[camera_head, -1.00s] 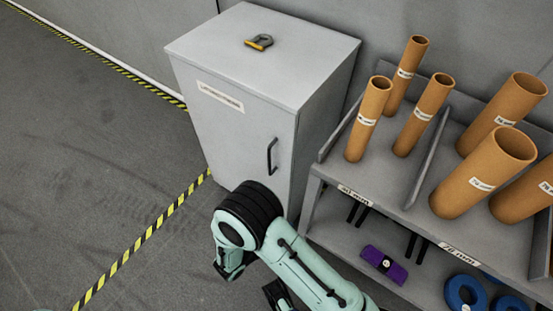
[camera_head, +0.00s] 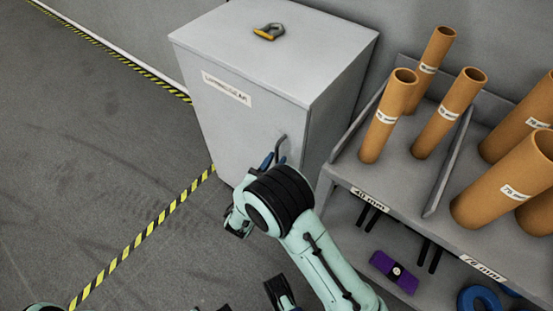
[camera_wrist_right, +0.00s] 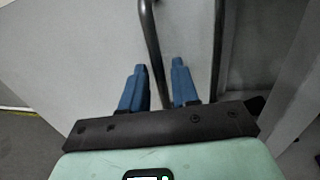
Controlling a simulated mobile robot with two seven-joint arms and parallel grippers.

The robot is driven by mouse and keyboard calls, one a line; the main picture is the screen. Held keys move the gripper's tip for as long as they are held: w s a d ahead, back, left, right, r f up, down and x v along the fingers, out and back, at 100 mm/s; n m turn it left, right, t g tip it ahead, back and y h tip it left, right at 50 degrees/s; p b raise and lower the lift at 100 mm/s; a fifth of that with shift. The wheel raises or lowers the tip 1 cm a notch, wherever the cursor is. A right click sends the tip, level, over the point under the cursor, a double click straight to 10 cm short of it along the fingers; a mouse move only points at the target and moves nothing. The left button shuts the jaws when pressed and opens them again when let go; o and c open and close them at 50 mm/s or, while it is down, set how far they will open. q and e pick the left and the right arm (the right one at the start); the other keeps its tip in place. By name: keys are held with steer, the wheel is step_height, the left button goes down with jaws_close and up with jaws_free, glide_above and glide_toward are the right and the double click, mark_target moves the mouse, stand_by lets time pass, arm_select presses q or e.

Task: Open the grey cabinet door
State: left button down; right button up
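The grey cabinet (camera_head: 275,50) stands upright against the wall in the head view. Its front door (camera_head: 225,130) is shut and carries a white label. The dark bar handle (camera_head: 281,146) is on the door's right side, partly hidden by my right arm. My right gripper (camera_head: 274,161) is at the handle's lower part. In the right wrist view, the blue fingers (camera_wrist_right: 160,68) are apart, one on each side of the handle bar (camera_wrist_right: 153,40), with narrow gaps; I cannot tell whether either finger touches it.
A grey shelf rack (camera_head: 400,187) with several cardboard tubes stands close to the cabinet's right. A purple item (camera_head: 394,271) lies on its lower shelf. A yellow-handled tool (camera_head: 268,32) lies on the cabinet top. The floor (camera_head: 90,150) left of the cabinet is open, with striped tape.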

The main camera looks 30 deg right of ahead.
steer(key=shift+w+d, duration=0.4)
steer(key=shift+d, duration=0.2)
jaws_close()
steer(key=shift+a, duration=0.1)
